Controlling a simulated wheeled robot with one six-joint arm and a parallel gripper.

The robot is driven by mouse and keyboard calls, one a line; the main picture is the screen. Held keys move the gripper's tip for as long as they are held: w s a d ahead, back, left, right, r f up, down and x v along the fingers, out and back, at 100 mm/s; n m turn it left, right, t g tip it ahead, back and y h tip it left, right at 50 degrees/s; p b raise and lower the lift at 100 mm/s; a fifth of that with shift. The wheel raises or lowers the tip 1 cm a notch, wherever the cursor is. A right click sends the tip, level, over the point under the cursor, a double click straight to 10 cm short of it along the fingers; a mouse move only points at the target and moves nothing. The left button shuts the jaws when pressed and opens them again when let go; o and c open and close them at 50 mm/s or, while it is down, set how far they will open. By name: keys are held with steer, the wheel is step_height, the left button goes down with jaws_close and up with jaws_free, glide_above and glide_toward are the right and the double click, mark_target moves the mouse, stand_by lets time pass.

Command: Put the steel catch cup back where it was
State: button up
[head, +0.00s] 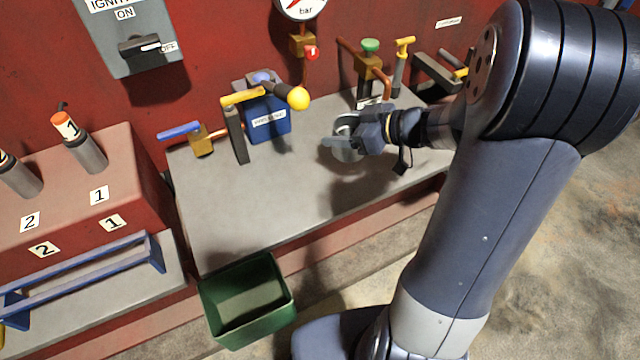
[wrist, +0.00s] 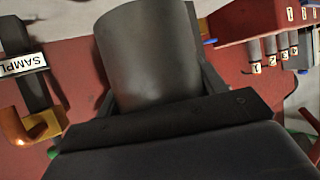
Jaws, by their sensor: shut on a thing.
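The steel catch cup (head: 347,153) is a grey metal cylinder between the fingers of my gripper (head: 343,141). In the head view it is over the right half of the grey shelf, partly covered by the gripper. I cannot tell whether its base touches the shelf. In the wrist view the cup (wrist: 148,58) fills the upper middle, with a finger along each side. My gripper is shut on it. A brass valve with a green knob (head: 370,46) and a small label stands behind the cup. The wrist view shows a post with a label reading "SAMPL" (wrist: 22,64), cut off.
The grey shelf (head: 285,205) is clear at front and middle. A blue box (head: 268,122), a yellow-handled lever (head: 236,130) and a blue-handled valve (head: 200,140) stand along its back left. A green bin (head: 245,305) sits below the front edge. A red block (head: 75,190) is left.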

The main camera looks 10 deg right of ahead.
steer(key=shift+a, duration=0.25)
steer(key=shift+a+f, duration=0.15)
steer(key=shift+f, duration=0.15)
step_height(320, 180, down, 9)
steer(key=shift+f+b, duration=0.1)
steer(key=shift+b, duration=1.1)
steer(key=shift+f, duration=0.15)
steer(key=o, duration=1.1)
